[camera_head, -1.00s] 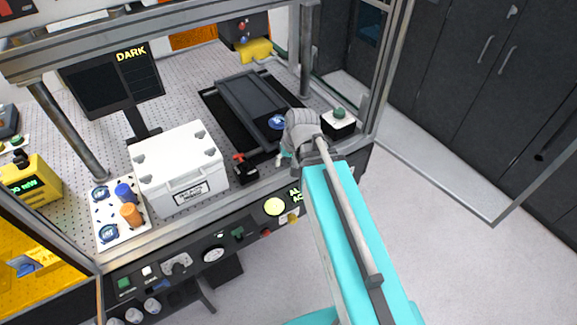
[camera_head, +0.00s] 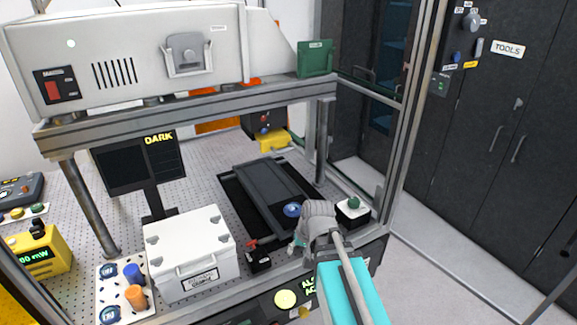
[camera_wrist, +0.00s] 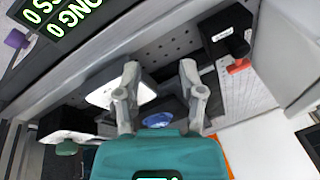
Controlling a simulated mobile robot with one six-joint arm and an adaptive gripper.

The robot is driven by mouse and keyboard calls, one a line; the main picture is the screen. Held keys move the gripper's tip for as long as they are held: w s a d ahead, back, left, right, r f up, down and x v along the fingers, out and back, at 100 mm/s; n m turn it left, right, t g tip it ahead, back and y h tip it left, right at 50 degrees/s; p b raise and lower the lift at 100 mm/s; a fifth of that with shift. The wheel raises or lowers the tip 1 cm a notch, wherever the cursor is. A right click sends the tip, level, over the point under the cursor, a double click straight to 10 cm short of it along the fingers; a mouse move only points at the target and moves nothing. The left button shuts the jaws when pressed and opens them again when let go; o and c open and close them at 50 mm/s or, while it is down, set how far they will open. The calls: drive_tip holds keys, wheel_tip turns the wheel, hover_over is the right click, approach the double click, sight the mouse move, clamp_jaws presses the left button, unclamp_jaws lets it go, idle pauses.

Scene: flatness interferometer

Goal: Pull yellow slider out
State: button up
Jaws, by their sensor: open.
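A yellow block (camera_head: 273,140) sits low on the front of a dark box at the back of the bench in the head view. I cannot tell for sure which is the slider. My gripper (camera_wrist: 160,74) is open and empty in the wrist view, its two grey fingers apart.
A dark rail stage (camera_head: 265,185) with a blue disc (camera_head: 292,210) lies close beyond my gripper. A green-button box (camera_head: 352,211) stands right of it; a black clamp with a red lever (camera_head: 259,258) and a white case (camera_head: 190,255) stand left. A post (camera_head: 322,145) rises at the back right.

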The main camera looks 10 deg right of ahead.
drive_tip(key=w+r+m+t+y+p, duration=0.2)
drive_tip(key=w+r+m+t+y, duration=0.3)
drive_tip(key=w+r, duration=0.5)
drive_tip(key=m+t+h+p, duration=0.2)
drive_tip(key=m+t, duration=0.5)
drive_tip(key=m, duration=0.1)
approach(286, 150)
drive_tip(key=s, duration=0.3)
drive_tip(key=shift+s+d+r, duration=0.1)
drive_tip(key=shift+d+r, duration=0.05)
drive_tip(key=shift+d, duration=0.25)
drive_tip(key=b+x, duration=0.3)
drive_tip(key=x, duration=1)
drive_tip(key=shift+w, duration=0.5)
clamp_jaws()
